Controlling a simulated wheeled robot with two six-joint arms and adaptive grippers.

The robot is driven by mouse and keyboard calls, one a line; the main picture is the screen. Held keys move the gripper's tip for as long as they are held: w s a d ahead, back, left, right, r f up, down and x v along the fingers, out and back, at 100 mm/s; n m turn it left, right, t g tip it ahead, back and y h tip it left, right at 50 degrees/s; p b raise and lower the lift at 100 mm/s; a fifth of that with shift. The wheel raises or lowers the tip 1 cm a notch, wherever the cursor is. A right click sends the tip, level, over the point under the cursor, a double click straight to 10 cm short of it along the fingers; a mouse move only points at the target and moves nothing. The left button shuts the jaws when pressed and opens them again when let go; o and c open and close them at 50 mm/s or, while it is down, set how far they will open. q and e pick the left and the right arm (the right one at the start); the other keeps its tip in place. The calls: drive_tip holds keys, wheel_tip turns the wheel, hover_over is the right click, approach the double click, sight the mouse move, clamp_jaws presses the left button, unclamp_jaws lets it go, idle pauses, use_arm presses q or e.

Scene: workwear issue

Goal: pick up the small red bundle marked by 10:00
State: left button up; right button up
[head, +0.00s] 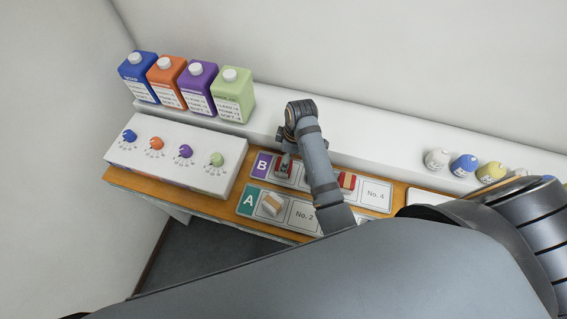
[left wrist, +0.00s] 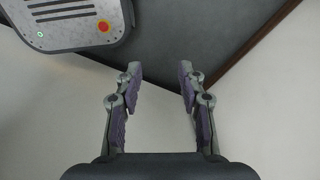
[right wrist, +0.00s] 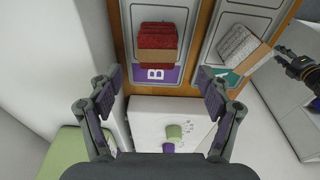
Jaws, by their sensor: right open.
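A small red bundle with a tan band (right wrist: 158,38) lies in the first slot of row B in the right wrist view. In the head view this bundle (head: 280,172) is partly hidden by my right gripper (head: 285,160). The right gripper (right wrist: 158,76) is open and empty, its fingers on either side of the view below the bundle. A second red bundle (head: 347,182) lies farther right in row B. I can read no time on either. My left gripper (left wrist: 160,70) is open and empty above the floor.
A pale banded bundle (head: 271,204) lies in row A (head: 246,201). A white box with coloured knobs (head: 126,159) stands left of the rows.

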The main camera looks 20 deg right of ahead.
sight(279, 159)
drive_tip(key=shift+w+a+f, duration=0.1)
drive_tip(key=shift+w+f, duration=0.1)
drive_tip(key=shift+f, duration=1.05)
drive_tip(key=shift+w+f, duration=0.4)
drive_tip(key=shift+f, duration=0.1)
wheel_tip(279, 159, down, 2)
drive_tip(key=shift+s+a+p, duration=0.1)
drive_tip(key=shift+s+p, duration=0.05)
drive_tip(key=shift+p, duration=0.85)
wheel_tip(279, 159, down, 3)
drive_tip(key=shift+a+r, duration=0.15)
use_arm(q)
drive_tip(key=shift+w+r, duration=0.25)
drive_tip(key=shift+r, duration=0.4)
drive_tip(key=shift+w+r, duration=0.2)
drive_tip(key=shift+r, duration=0.4)
use_arm(e)
drive_tip(key=c, duration=1.3)
drive_tip(key=shift+o, duration=0.2)
